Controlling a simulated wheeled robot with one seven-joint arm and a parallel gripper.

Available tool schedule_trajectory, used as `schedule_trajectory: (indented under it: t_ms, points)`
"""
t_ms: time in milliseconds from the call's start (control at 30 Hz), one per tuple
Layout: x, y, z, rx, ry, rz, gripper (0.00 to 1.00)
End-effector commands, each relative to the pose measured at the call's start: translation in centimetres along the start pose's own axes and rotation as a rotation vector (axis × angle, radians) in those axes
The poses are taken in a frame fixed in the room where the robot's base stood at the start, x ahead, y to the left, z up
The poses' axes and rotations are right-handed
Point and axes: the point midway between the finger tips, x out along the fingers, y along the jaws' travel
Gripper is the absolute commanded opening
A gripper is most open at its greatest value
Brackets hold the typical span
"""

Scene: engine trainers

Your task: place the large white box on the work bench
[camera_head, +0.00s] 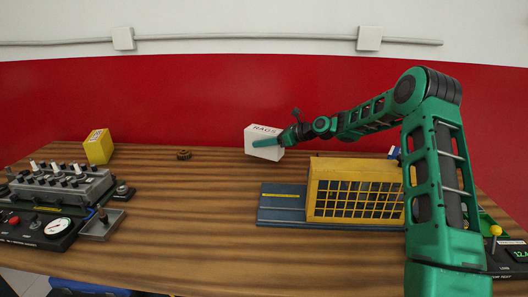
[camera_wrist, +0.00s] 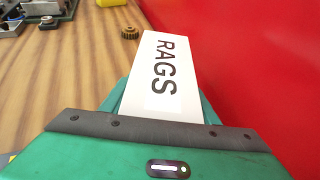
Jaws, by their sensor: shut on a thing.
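The large white box (camera_head: 263,145), marked RAGS, is at the back of the work bench (camera_head: 190,215), near the red wall. My gripper (camera_head: 284,140) reaches it from the right and is shut on it. In the wrist view the white box (camera_wrist: 166,75) stretches out ahead between the green fingers, with its lettered face showing. The box looks upright in the head view. I cannot tell whether its underside touches the bench top or hangs just above it.
A yellow box (camera_head: 98,146) and a brass gear (camera_head: 184,154) lie to the left. Control panels (camera_head: 62,185) fill the left end. The bench's middle front is clear.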

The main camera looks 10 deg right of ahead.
Motion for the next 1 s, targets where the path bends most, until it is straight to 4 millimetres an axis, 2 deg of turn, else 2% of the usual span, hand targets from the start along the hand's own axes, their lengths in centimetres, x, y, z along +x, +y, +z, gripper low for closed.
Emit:
schedule_trajectory:
  t_ms: [333,533,567,633,1000]
  points:
    - [1.4,0.1,-3.5,0.001,0.0,0.002,0.23]
    - [1.5,0.0,-3.7,-0.001,0.0,0.0,0.23]
    - [1.5,0.0,-3.8,0.0,0.001,0.0,0.57]
    - [1.5,0.0,-3.8,0.0,0.001,0.0,0.73]
    - [1.1,-0.1,-3.7,0.0,0.001,-0.001,0.73]
